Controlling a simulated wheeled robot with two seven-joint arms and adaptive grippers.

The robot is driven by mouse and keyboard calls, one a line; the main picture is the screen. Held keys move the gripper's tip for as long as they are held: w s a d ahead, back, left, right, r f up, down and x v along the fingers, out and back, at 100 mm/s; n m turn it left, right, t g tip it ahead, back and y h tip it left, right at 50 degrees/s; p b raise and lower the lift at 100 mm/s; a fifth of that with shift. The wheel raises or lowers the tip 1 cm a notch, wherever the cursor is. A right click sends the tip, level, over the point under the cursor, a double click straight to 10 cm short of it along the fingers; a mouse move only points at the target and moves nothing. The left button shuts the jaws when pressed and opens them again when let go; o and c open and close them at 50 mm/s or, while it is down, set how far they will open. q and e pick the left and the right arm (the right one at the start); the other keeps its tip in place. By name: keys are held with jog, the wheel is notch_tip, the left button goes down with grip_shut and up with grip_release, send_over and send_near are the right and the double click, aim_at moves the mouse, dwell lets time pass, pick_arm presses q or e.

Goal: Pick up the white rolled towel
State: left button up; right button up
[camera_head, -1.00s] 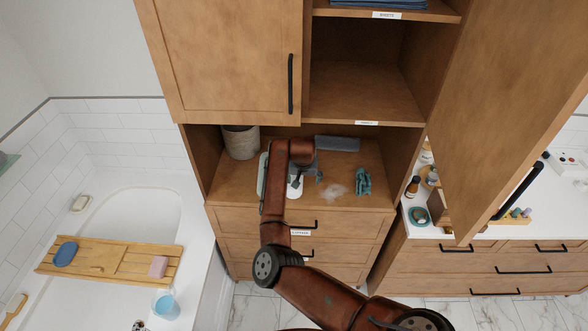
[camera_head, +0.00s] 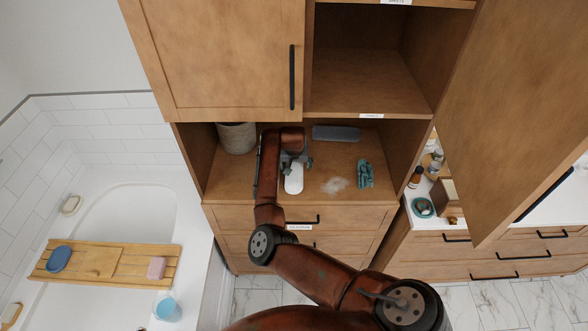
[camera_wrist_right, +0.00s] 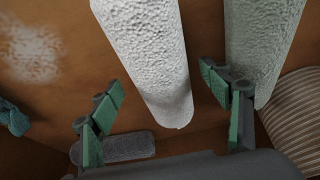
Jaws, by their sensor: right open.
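The white rolled towel (camera_head: 294,180) lies on the wooden shelf of the cabinet, pointing toward the front. My right gripper (camera_head: 295,160) is over its back end, pointing down. In the right wrist view the white towel (camera_wrist_right: 150,50) runs between the two open fingers of my right gripper (camera_wrist_right: 163,92), with a visible gap on the left side. Whether a finger touches it is unclear. A grey-green rolled towel (camera_wrist_right: 262,40) lies beside it, close to the other finger; in the head view my arm mostly hides it. My left gripper is not in view.
A woven basket (camera_head: 237,138) stands at the shelf's left; it shows striped in the wrist view (camera_wrist_right: 297,105). A grey roll (camera_head: 336,133) lies at the back. A teal object (camera_head: 365,174) and a pale patch (camera_head: 335,185) are to the right. An open cabinet door (camera_head: 505,120) hangs at right.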

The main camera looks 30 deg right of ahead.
jog(key=shift+x, duration=1.35)
jog(key=shift+c, duration=0.6)
jog(key=shift+a, duration=0.1)
jog(key=c, duration=1.2)
jog(key=shift+c, duration=0.4)
jog(key=shift+r, duration=0.1)
